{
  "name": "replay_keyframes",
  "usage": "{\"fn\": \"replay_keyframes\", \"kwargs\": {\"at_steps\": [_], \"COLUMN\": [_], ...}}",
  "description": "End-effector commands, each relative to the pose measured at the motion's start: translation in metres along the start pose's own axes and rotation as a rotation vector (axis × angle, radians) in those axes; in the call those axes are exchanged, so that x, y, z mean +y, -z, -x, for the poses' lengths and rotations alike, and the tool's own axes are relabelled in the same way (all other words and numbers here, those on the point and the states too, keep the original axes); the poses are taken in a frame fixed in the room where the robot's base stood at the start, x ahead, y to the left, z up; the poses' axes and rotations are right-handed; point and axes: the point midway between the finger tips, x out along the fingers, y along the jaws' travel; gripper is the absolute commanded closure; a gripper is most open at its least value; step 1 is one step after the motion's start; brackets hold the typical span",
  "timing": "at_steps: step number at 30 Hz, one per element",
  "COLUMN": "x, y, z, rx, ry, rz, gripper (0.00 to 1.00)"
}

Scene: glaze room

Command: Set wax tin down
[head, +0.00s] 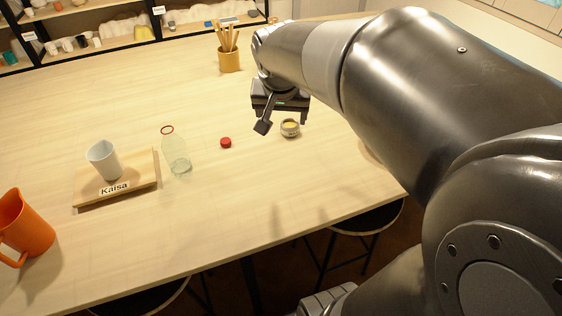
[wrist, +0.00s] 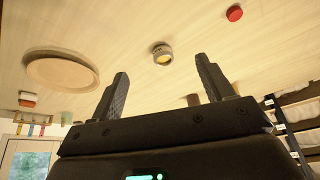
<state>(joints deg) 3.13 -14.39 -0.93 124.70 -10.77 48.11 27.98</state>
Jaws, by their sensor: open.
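The wax tin (head: 290,128) is a small round tin with a pale metallic side and yellow content. It stands on the wooden table (head: 225,190), and it also shows in the wrist view (wrist: 162,54). My gripper (head: 284,121) is open and empty. In the wrist view its two fingers (wrist: 160,85) are spread wide, with the tin beyond them and apart from them.
A red cap (head: 226,142) and a clear bottle (head: 175,150) stand left of the tin. Further left are a board labelled Kaisa (head: 145,181) with a white cup (head: 104,160), and an orange jug (head: 24,228). A tool pot (head: 229,60) stands behind. A round disc (wrist: 62,71) lies near the tin.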

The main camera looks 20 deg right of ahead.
Motion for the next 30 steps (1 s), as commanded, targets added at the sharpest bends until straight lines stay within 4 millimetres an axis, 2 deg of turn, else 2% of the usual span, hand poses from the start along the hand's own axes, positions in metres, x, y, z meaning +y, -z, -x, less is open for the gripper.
{"fn": "replay_keyframes", "kwargs": {"at_steps": [1,6,12,15,20,30], "x": [0.002,0.007,0.014,0.016,0.018,0.018], "y": [-0.016,-0.070,-0.124,-0.142,-0.154,-0.154], "z": [0.013,0.041,0.057,0.059,0.061,0.061], "rx": [0.010,0.031,0.061,0.072,0.080,0.079], "ry": [0.021,0.086,0.150,0.170,0.184,0.184], "rz": [0.038,0.181,0.332,0.381,0.418,0.420], "gripper": [0.26,0.26,0.26,0.26,0.26,0.26]}}
